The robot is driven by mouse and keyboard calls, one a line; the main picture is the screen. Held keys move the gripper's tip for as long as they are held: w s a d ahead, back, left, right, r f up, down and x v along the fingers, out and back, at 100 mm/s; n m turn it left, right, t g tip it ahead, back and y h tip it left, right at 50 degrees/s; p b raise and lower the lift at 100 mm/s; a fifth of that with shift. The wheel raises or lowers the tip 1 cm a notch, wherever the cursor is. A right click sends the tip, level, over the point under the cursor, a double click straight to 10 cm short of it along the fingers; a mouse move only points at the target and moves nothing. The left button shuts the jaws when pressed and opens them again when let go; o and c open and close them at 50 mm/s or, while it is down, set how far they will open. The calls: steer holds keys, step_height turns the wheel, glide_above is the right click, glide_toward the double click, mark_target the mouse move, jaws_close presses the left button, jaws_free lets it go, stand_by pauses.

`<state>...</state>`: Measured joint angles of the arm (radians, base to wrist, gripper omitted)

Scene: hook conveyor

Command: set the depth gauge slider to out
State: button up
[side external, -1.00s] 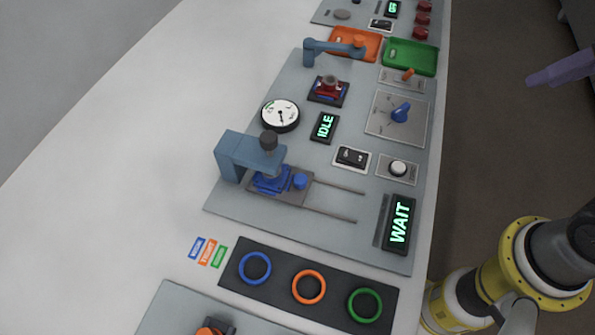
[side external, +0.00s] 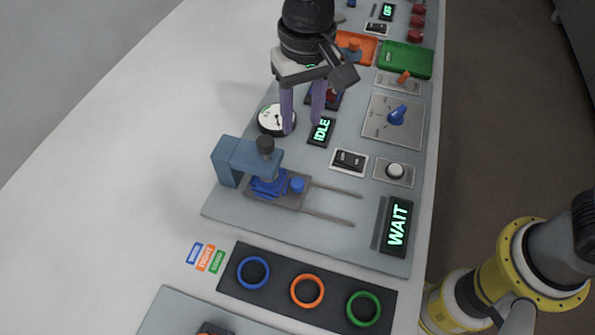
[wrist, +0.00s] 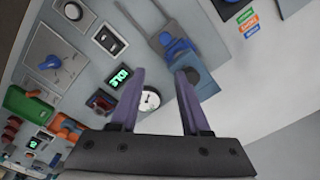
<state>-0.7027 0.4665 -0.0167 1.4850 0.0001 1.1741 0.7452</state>
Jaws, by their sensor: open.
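A grey slider plate (side external: 278,196) sits at the left end of two thin rails (side external: 335,202), partly beneath a blue bracket (side external: 232,160) with a dark knob on top. The plate carries a blue block (side external: 267,187) and a blue knob (side external: 297,185) on its right side. In the wrist view the blue block (wrist: 178,47) and the bracket (wrist: 203,78) show beyond my fingers. My gripper (side external: 302,127) is open and empty, pointing down with purple fingers (wrist: 160,74). It is above the panel near the dial and the IDLE display, behind the slider, apart from it.
A round dial (side external: 271,119), the IDLE display (side external: 321,131), a rocker switch (side external: 348,160) and a white button (side external: 394,171) stand near the slider. The WAIT display (side external: 396,226) is to its right. Ring-marked spots (side external: 280,310) lie in front. White table at left is clear.

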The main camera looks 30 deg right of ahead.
mark_target(298, 182)
steer(key=f, duration=0.5)
steer(key=s+a+f, duration=0.1)
steer(key=f, duration=0.9)
steer(key=shift+s+a+f, duration=0.15)
steer(key=shift+s+a, duration=0.05)
steer(key=shift+c, duration=0.2)
jaws_close()
stand_by(0.8)
